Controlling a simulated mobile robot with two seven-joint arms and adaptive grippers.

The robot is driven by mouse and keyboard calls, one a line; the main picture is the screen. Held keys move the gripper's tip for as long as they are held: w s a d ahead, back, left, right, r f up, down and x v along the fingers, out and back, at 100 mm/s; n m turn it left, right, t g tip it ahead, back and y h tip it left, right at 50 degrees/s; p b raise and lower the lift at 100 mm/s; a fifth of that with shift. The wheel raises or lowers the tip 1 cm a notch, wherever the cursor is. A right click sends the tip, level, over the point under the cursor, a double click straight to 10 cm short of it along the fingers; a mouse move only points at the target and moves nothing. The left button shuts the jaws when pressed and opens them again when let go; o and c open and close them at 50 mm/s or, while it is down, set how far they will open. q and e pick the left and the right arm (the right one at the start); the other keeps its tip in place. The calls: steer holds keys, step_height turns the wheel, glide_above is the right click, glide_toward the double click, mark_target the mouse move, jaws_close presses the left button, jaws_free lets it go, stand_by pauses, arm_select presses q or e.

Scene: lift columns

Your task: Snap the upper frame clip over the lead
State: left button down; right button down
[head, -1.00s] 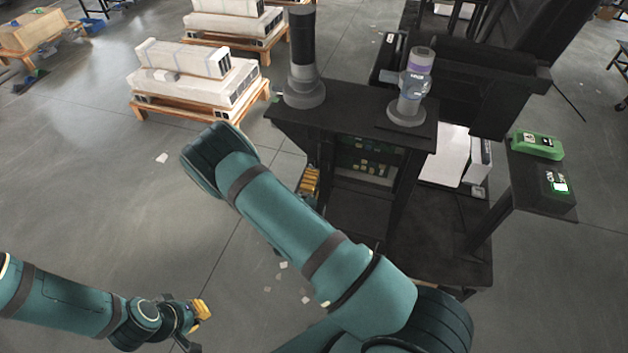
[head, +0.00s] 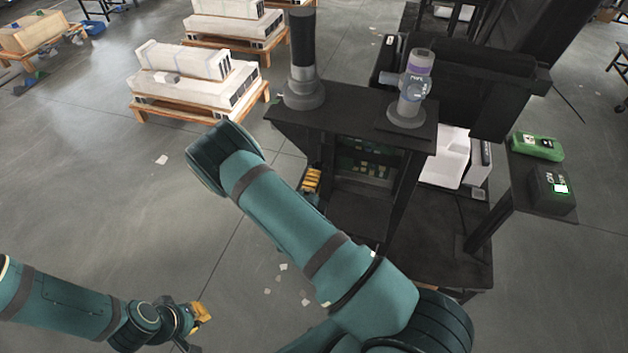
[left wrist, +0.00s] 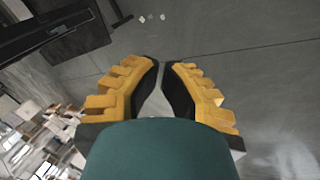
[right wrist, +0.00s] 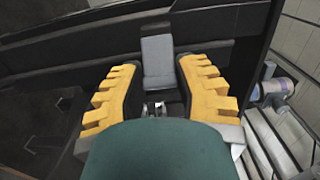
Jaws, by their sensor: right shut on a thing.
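My right gripper (head: 311,182) is at the left side of the dark workbench, below its top, partly hidden by my forearm. In the right wrist view its yellow fingers (right wrist: 160,80) stand apart, with a grey flat piece (right wrist: 157,56) between their tips. It is shut on this piece, which I cannot surely identify as the upper frame clip. A small metallic part (right wrist: 155,108) shows lower between the fingers. I cannot make out the lead. My left gripper (head: 200,315) hangs over open floor at lower left. In the left wrist view its fingertips (left wrist: 161,64) nearly meet with nothing between them.
A black column (head: 303,60) and a grey column with a purple band (head: 414,90) stand on the bench top (head: 350,105). Pallets with white wrapped boxes (head: 185,85) lie behind left. A green device (head: 537,146) is on a side shelf at right.

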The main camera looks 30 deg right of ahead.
steer(key=shift+s+d+r+n+t+y+p, duration=0.1)
steer(key=shift+d+n+t+y+p, duration=0.3)
steer(key=shift+n+t+y+p, duration=0.5)
steer(key=shift+s+d+r+n+t+y+p, duration=0.1)
steer(key=shift+d+n+t+y+p, duration=0.25)
steer(key=shift+n+t+y+p, duration=0.55)
steer(key=shift+w+d+f+n+t+y+p, duration=0.1)
steer(key=shift+d+n+t+y+p, duration=0.2)
steer(key=shift+y, duration=0.35)
steer(key=shift+d+r+n+t+y+p, duration=0.15)
steer(key=shift+n+y+p, duration=0.25)
steer(key=shift+y, duration=0.3)
steer(key=shift+w+d+f+n+t+y+p, duration=0.15)
steer(key=shift+n+t+y+p, duration=0.2)
steer(key=shift+y, duration=0.3)
steer(key=shift+s, duration=0.1)
steer(key=c, duration=0.6)
jaws_free()
steer(key=shift+f, duration=0.1)
steer(key=shift+s, duration=0.1)
steer(key=v, duration=1.2)
